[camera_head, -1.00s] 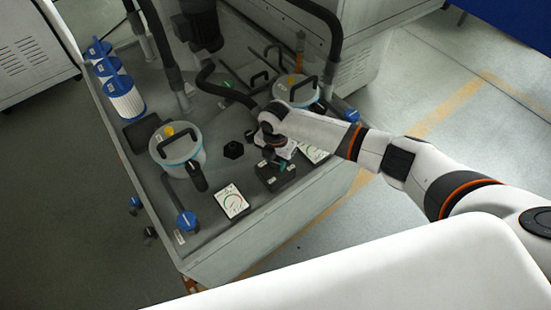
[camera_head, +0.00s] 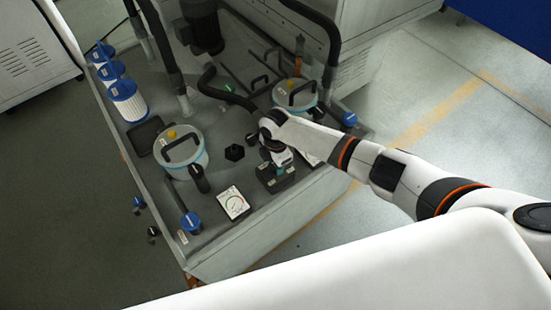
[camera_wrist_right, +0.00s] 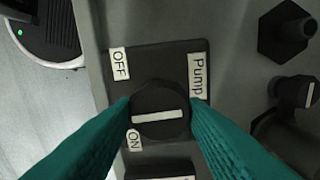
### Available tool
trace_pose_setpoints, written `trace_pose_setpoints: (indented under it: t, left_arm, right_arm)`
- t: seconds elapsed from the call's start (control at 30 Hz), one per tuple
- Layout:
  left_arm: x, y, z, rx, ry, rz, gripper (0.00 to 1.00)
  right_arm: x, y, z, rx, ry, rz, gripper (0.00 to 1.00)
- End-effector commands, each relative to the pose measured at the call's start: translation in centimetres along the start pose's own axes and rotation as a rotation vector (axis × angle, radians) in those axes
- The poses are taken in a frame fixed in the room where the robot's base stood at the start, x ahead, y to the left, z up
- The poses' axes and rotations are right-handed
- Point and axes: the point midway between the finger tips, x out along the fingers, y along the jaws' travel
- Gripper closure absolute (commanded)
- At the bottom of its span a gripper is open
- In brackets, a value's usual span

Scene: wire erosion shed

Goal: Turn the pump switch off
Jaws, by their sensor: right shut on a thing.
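The pump switch (camera_wrist_right: 161,113) is a round black knob with a white bar, on a dark panel (camera_wrist_right: 170,62) labelled Pump. The OFF label is at upper left and the ON label at lower left in the right wrist view. The white bar lies nearly level, its left end closer to ON. My right gripper (camera_wrist_right: 160,118) has its two teal fingers on either side of the knob, shut on it. In the head view my right gripper (camera_head: 279,163) is over the dark switch box (camera_head: 268,184), and the wrist hides the knob. My left gripper is out of view.
A dial gauge (camera_head: 233,203) lies left of the switch box. Lidded canisters with handles stand at left (camera_head: 184,155) and behind (camera_head: 296,94). A black hexagonal knob (camera_head: 234,152) and a thick black hose (camera_head: 225,93) are close to my right wrist.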

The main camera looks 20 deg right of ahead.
Motion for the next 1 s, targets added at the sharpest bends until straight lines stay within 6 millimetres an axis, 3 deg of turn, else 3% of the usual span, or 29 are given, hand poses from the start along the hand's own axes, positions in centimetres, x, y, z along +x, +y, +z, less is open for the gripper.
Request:
trace_pose_setpoints:
  t: [0.5,1.0]
  left_arm:
    - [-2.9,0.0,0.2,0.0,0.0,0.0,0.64]
    - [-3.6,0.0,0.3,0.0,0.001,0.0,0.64]
  right_arm:
    - [-0.2,0.1,0.1,0.43,-0.002,0.001,0.83]
    - [0.0,0.1,0.0,0.585,0.001,-0.001,0.83]
